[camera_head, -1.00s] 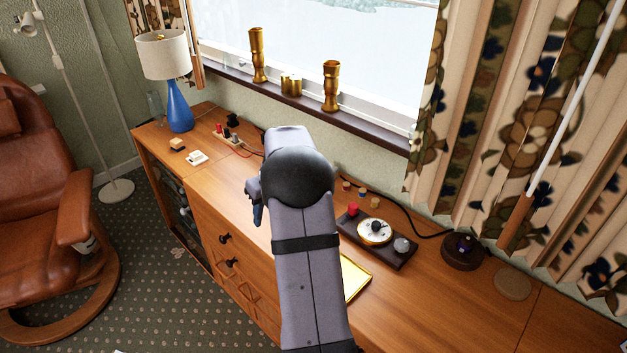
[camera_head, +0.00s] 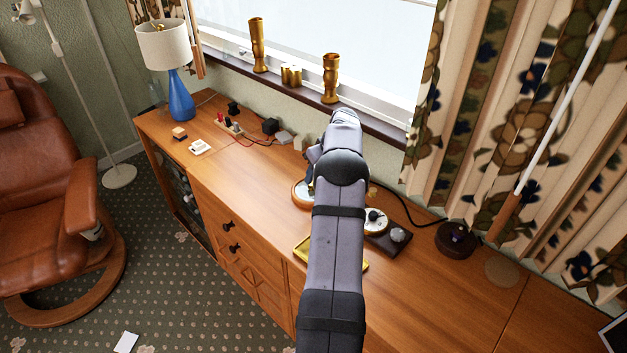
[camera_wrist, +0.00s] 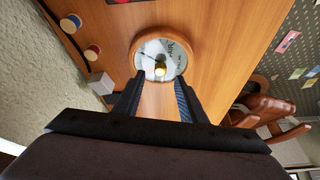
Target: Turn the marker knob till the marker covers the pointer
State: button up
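A round barometer-like dial with a wooden rim (camera_wrist: 136,48) and a pale, printed face lies on the cabinet top. A brass knob (camera_wrist: 160,70) stands out near the middle of its face, and a thin dark hand shows beside it. I cannot tell marker from pointer. In the wrist view my gripper (camera_wrist: 158,86) is open, its two dark fingers apart, with the knob seen between and just beyond the tips. No contact is visible. In the head view the dial's rim (camera_head: 299,199) shows left of my arm, which hides the rest.
A dark board (camera_head: 391,246) with a white dial and a silver knob is right of my arm. A yellow tray (camera_head: 302,250) is partly behind the arm. A white block (camera_wrist: 101,83) and small spools (camera_wrist: 71,22) lie near the dial. The cabinet top (camera_head: 240,178) at left is mostly clear.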

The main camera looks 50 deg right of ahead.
jog(key=shift+p+x, duration=0.6)
jog(key=shift+x, duration=1.85)
grip_shut()
